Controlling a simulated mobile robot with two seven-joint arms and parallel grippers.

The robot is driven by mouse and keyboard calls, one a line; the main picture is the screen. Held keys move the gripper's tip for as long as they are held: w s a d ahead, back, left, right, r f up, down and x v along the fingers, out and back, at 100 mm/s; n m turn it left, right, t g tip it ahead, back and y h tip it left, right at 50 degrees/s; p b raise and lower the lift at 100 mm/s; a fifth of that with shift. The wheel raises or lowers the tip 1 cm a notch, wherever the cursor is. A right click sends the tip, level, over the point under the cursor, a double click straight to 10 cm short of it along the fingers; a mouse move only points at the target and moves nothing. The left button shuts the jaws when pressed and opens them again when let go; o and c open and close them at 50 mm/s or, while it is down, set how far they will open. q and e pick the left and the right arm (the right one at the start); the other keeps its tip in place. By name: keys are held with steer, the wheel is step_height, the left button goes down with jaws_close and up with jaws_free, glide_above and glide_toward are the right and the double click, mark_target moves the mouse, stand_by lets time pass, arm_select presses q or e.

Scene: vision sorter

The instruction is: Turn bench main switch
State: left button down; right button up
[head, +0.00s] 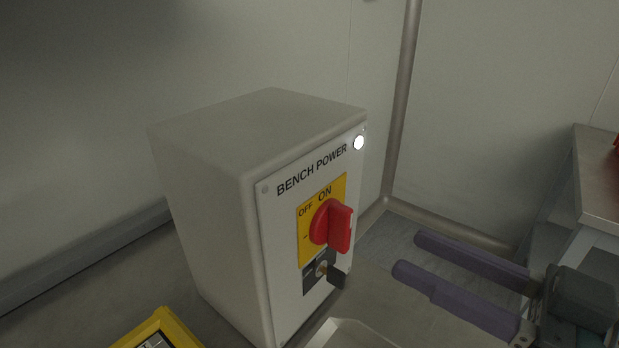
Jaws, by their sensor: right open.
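The bench main switch is a red rotary knob (339,228) on a yellow plate marked OFF and ON. It sits on the front panel of a grey box (210,150) labelled BENCH POWER. The knob's grip looks roughly upright, but I cannot tell its exact setting. My right gripper (409,254) is open and empty to the right of the knob. Its two purple fingers point left toward the panel, with a gap between their tips and the knob. My left gripper is not in view.
A key (337,277) sticks out of a lock below the knob. A white lamp (359,142) looks bright at the panel's top right. A yellow-edged device (176,322) and a pale tray (340,330) lie in front. A metal-topped bench (597,185) stands at right.

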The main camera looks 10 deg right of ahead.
mark_target(351, 223)
steer(key=x, duration=0.7)
steer(key=shift+w+a, duration=0.15)
steer(key=shift+w, duration=0.1)
jaws_close()
